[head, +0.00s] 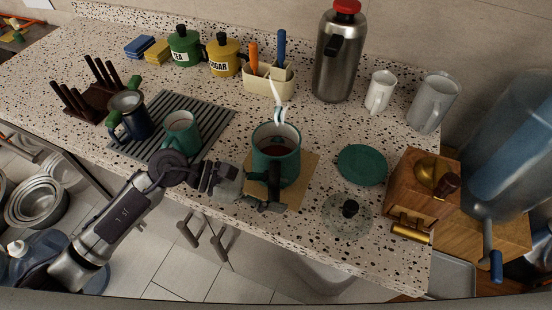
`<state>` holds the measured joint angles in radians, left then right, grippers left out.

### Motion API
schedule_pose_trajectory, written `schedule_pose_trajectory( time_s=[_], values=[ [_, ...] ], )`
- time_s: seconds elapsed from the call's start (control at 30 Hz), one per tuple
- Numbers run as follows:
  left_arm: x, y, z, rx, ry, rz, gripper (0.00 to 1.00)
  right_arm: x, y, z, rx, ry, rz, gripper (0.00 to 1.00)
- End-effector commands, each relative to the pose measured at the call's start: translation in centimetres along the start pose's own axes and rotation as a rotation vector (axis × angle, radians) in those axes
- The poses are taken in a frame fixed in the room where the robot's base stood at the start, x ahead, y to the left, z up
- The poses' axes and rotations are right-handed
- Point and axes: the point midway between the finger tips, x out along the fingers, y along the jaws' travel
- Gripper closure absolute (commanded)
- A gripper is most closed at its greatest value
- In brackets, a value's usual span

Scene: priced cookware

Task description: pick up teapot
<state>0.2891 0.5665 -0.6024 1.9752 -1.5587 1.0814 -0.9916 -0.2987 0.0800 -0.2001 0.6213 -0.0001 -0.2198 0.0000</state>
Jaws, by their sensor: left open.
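The best match for the teapot is a green open-topped pot (289,168) with dark liquid and steam, standing upright on a tan square mat (303,184) near the counter's front edge. A glass lid (335,221) with a black knob lies to its right. My left gripper (268,190) is open at the pot's front side, by what looks like its dark handle. The fingers and handle overlap in the picture, so I cannot tell whether they touch. My right gripper is not in view.
A green mug (181,133) and dark blue pot (133,122) stand on a grey rack (215,116) to the left. A green disc (362,165) and wooden grinder (413,190) are to the right. A steel flask (338,58) and utensil holder (258,83) stand behind.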

Motion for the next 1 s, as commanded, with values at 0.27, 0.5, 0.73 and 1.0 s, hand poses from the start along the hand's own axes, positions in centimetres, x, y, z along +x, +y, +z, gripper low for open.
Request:
schedule_pose_trajectory(
  time_s=[0.27, 0.5, 0.73, 1.0],
  values=[
    [-0.03, 0.00, 0.00, 0.000, 0.000, 0.000, 0.97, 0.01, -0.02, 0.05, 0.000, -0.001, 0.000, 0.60],
    [-0.05, 0.01, 0.01, 0.000, -0.001, 0.000, 1.00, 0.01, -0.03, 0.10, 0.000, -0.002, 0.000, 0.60],
    [-0.09, 0.06, 0.19, 0.004, -0.003, 0.002, 1.00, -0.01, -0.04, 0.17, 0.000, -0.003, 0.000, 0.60],
    [-0.23, 0.08, 0.49, 0.005, -0.003, 0.002, 1.00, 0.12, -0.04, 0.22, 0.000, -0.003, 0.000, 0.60]
  ],
)
